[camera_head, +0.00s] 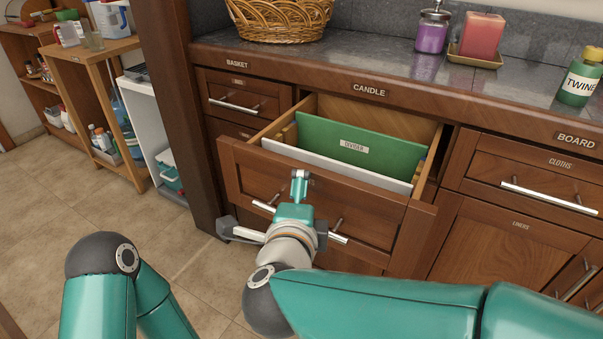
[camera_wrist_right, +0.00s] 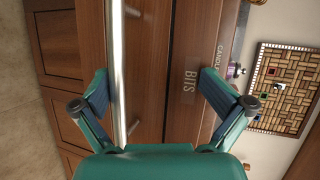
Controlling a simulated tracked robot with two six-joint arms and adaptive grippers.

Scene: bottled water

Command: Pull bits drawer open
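The bits drawer (camera_head: 382,211) is pulled part way out of the brown counter, with a green divider (camera_head: 375,152) standing inside it. The drawer's metal bar handle (camera_wrist_right: 116,60) runs upright there and shows partly in the head view (camera_head: 263,206), mostly behind my gripper. My right gripper (camera_wrist_right: 163,95) is at the drawer front with its fingers spread wide. The handle lies between them, close beside the left finger; I cannot tell whether they touch. My left arm shows at lower left, but its gripper is out of view.
A closed drawer (camera_head: 232,98) is left of the open one, and a cloths drawer (camera_head: 540,180) is to its right. A basket (camera_head: 278,18), candle (camera_head: 482,34), purple jar (camera_head: 432,32) and twine bottle (camera_head: 580,80) stand on the counter. Tiled floor is clear at left.

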